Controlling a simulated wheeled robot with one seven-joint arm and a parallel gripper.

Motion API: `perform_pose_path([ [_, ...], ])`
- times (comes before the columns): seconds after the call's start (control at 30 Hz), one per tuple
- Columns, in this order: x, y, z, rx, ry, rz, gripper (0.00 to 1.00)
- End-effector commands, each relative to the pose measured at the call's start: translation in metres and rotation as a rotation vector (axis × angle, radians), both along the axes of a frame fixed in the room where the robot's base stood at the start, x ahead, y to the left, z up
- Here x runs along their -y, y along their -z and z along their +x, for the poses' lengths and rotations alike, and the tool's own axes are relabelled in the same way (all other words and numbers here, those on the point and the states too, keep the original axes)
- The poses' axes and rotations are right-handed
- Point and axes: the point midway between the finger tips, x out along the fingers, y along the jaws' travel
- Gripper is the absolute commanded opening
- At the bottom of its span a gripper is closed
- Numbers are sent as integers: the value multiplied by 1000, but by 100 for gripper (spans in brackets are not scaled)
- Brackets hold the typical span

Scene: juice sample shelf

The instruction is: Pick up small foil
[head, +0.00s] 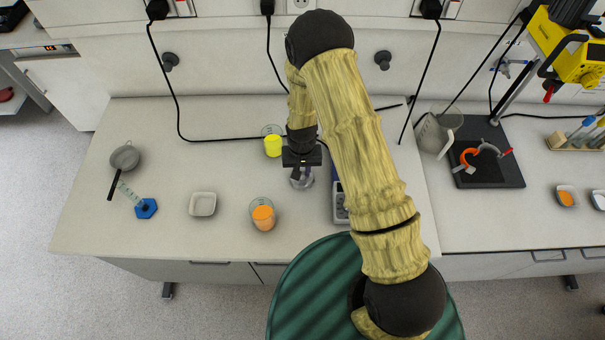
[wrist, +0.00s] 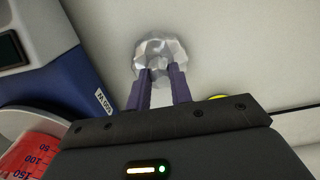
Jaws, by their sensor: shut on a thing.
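The small foil (wrist: 160,50) is a crumpled, shiny silver piece with faceted sides. In the wrist view it sits at the tips of my gripper (wrist: 159,74), whose two purple-grey fingers are shut on its near side. In the head view the foil (head: 301,183) shows as a silvery patch just below my gripper (head: 302,171), over the left bench. My arm and gripper hide part of it there. I cannot tell whether the foil touches the bench top or is slightly above it.
A blue-and-white device (head: 340,203) stands close right of my gripper, partly behind my arm. An orange-filled beaker (head: 263,216) and a yellow container (head: 273,146) are to the left. A white dish (head: 203,204) stands farther left. A red-filled beaker (wrist: 32,155) shows at the wrist view's lower left.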

Motion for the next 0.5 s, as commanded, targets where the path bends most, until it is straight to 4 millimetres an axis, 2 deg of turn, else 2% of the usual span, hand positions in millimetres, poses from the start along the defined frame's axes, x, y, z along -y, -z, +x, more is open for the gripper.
perform_pose_path([
  [0.27,0,-8,1,3,0,1,0],
  [0.5,0,-36,2,6,1,1,0],
])
